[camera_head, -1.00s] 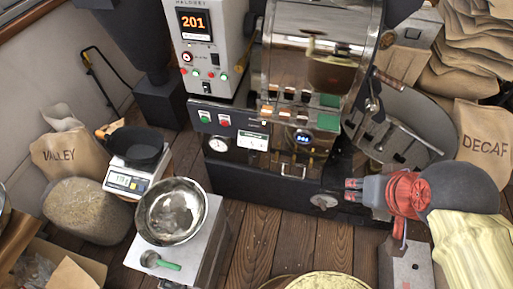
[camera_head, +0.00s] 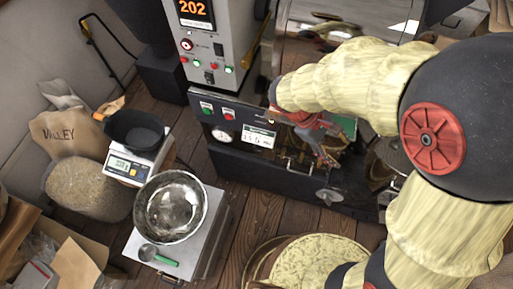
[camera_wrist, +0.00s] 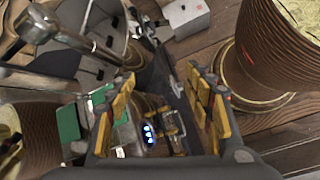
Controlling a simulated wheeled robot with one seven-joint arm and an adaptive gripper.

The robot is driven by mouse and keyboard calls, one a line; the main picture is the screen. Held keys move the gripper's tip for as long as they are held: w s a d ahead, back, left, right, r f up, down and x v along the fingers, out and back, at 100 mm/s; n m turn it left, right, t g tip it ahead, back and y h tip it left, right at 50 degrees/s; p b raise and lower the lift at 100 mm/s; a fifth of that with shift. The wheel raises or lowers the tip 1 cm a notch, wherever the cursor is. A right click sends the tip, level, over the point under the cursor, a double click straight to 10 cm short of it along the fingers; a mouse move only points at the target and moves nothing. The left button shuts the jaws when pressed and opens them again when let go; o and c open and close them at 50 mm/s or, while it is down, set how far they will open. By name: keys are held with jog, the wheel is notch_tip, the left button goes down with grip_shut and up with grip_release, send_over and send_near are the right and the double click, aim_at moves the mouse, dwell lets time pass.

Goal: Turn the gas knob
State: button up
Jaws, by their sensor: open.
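A round grey metal knob (camera_head: 329,196) sits low on the front of the dark roaster (camera_head: 262,172), at its right end. It looks like the gas knob, but I see no label. My gripper (camera_head: 328,158) hangs just above the knob in front of the roaster, apart from it in the head view. In the wrist view my gripper (camera_wrist: 160,95) has its two yellow-padded fingers spread, with nothing held between them. My arm hides much of the roaster's right side in the head view.
A steel bowl (camera_head: 170,207) stands on a grey box left of the roaster. A scale (camera_head: 130,166) with a black pan is behind it.

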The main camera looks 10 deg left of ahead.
jog(key=w+a+f+n+t+h, duration=0.4)
jog(key=a+f+n, duration=0.35)
jog(key=f, duration=0.35)
jog(key=n+t+y+p, duration=0.2)
jog(key=n+t+y, duration=1.05)
jog(key=n, duration=0.95)
send_near(256, 149)
jog(key=w+f+t+h, duration=0.1)
jog(key=w+h, duration=0.1)
jog(key=w, duration=0.1)
jog(key=w+b, duration=0.1)
jog(key=w, duration=0.6)
jog(key=shift+a+b, duration=0.1)
jog(key=shift+b, duration=0.25)
jog(key=shift+c, duration=1.2)
jog(key=c, duration=0.9)
